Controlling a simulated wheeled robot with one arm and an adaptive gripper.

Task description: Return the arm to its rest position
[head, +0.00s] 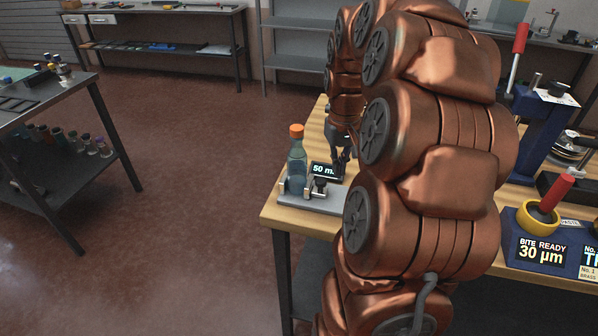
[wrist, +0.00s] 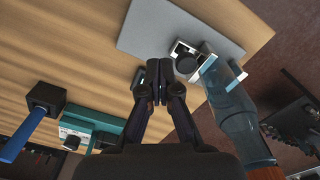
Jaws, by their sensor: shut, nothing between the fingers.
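My copper-coloured arm (head: 430,150) fills the middle right of the head view and hides much of the wooden bench behind it. My gripper (head: 343,158) is above the bench, beside a small dark display reading "50 m." (head: 326,171). In the wrist view my gripper (wrist: 160,82) points at the bench top, its dark fingers together with nothing between them. A clear bottle with an orange cap (head: 297,160) stands on a grey plate (head: 318,203) to the left of my gripper. The bottle also shows close to the right finger in the wrist view (wrist: 228,100).
A blue press with a red handle (head: 545,120) and a blue unit reading "BITE READY 30 µm" (head: 541,252) stand on the bench at right. A side table (head: 60,110) stands at left, and a back bench (head: 155,12) along the wall. The floor (head: 190,180) between is clear.

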